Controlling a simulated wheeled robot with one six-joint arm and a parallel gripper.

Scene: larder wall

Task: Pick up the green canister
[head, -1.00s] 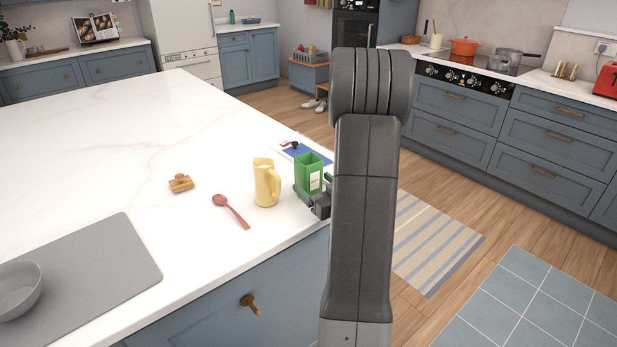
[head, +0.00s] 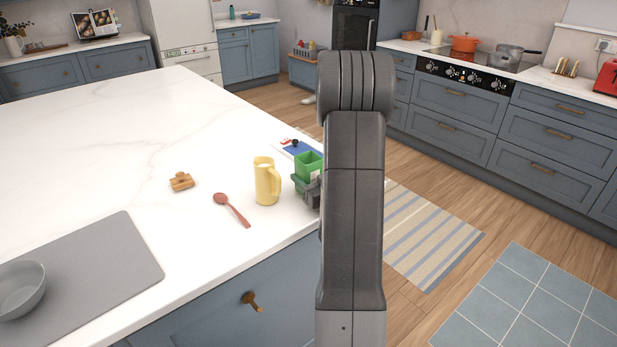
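The green canister (head: 308,165) stands at the right edge of the white island, just right of the yellow mug. It is box-shaped and looks open at the top. My gripper (head: 307,188) is at the canister, low in front of it, with dark finger parts showing at its left and front. My arm hides the right side of the canister and most of the gripper. Whether the fingers are closed on it does not show clearly.
A yellow mug (head: 266,182) stands close left of the canister. A red spoon (head: 231,209), a small wooden item (head: 181,181) and a grey mat (head: 100,262) with a grey bowl (head: 20,288) lie further left. A blue item (head: 298,149) lies behind the canister.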

